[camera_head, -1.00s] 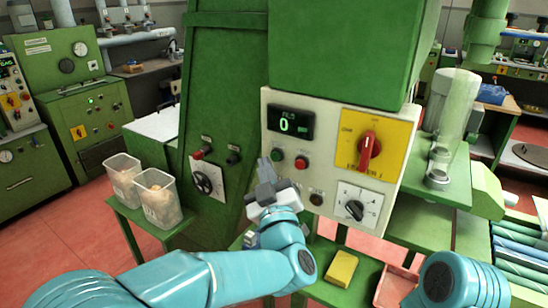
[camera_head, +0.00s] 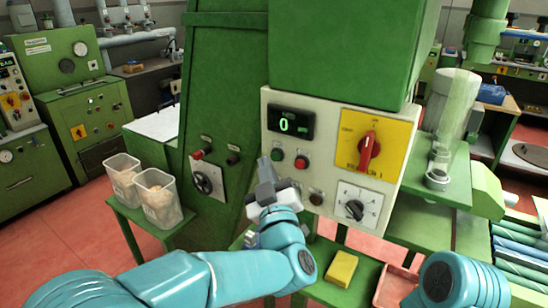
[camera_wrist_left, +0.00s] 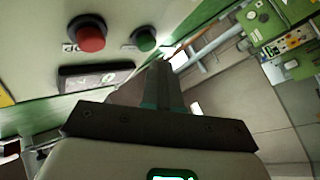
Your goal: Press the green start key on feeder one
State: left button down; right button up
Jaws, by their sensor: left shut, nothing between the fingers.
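The green key (camera_head: 277,155) is on the pale control panel (camera_head: 330,215), left of a red key (camera_head: 301,162) and under a dark display reading 0. My left gripper (camera_head: 264,162) is shut and empty, its tips just left of the green key in the head view. In the left wrist view the shut fingers (camera_wrist_left: 160,75) point up toward the panel. The green key (camera_wrist_left: 145,38) shows just left of the fingertips there, with the red key (camera_wrist_left: 88,34) further left. Contact cannot be told. My right gripper is out of view.
A yellow plate with a red rotary switch (camera_head: 368,148) and a black selector knob (camera_head: 355,209) are on the panel's right. A yellow block (camera_head: 341,268) lies on the green ledge below.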

pick_arm(q)
jog(key=shift+w, duration=0.1)
jog(key=shift+w+d, duration=0.25)
dwell(0.3)
jog(key=shift+w+d, duration=0.25)
jog(key=shift+w, duration=0.1)
dwell(0.8)
jog(key=shift+s+b, duration=0.1)
jog(key=shift+b, duration=0.25)
jog(key=shift+s+a+b, duration=0.5)
jog(key=shift+s+b, duration=0.1)
jog(key=shift+b, duration=0.05)
